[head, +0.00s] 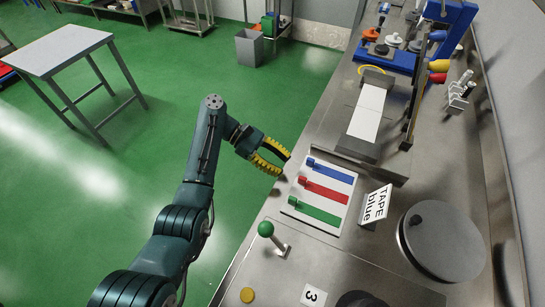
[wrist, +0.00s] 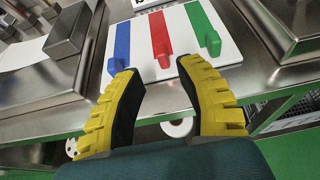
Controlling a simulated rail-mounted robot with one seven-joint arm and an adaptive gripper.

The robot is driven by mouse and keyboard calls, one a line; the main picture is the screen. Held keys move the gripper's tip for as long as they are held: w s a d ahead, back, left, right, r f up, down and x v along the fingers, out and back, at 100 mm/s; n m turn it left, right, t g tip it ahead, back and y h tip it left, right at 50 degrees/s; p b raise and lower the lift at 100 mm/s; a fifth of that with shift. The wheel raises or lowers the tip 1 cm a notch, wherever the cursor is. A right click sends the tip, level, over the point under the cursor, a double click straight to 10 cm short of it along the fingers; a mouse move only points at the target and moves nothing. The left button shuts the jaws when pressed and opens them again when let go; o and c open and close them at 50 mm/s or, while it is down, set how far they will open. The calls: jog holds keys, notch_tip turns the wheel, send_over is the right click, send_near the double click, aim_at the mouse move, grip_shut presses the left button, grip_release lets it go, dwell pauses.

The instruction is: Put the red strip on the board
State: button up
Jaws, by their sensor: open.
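The red strip (head: 326,192) lies flat on the white board (head: 320,203), between the blue strip (head: 332,173) and the green strip (head: 318,214). Each strip has a small raised block at one end. In the wrist view the red strip (wrist: 158,30) runs away from me, its block at the near end. My gripper (head: 283,164) is at the table's left edge, just left of the board. In the wrist view my gripper (wrist: 160,70) is open and empty, its yellow-backed fingers apart, pointing at the board's near edge by the red block.
A "TAPE blue" sign (head: 376,205) stands right of the board. A metal fixture with a white strip (head: 367,112) is behind it. A green-knobbed lever (head: 266,230) stands in front, and a round metal lid (head: 442,240) lies to the right. Green floor is left of the table.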

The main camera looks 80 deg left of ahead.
jog(key=p+v, duration=0.2)
jog(key=v, duration=0.2)
